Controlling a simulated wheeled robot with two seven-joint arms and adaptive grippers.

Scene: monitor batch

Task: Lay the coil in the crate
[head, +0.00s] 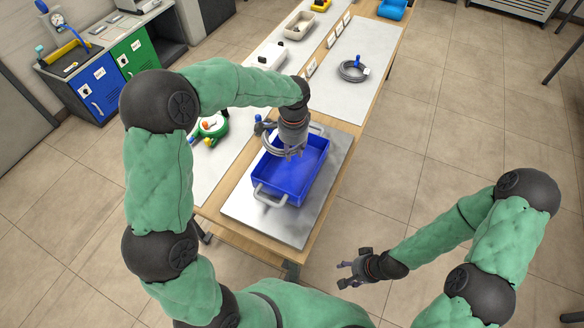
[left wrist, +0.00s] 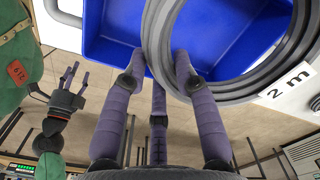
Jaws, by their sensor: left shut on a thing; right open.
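The blue crate (head: 283,190) with grey handles stands on a metal plate at the near end of the bench; its blue inside (left wrist: 112,30) also shows in the left wrist view. My left gripper (head: 291,152) is shut on a grey coil (head: 268,143) above the far part of the crate. In the left wrist view the coil (left wrist: 235,92) is a large ring with a white "2 m" tag, overlapping the crate in the picture. The gripper hides part of it in the head view. My right gripper (head: 347,273) is open and empty, right of the bench's near end.
A second grey coil (head: 344,75) with a blue tie lies on the pale mat farther along the bench. A green reel (head: 217,133) lies left of the crate. Trays (head: 300,25) stand farther back.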

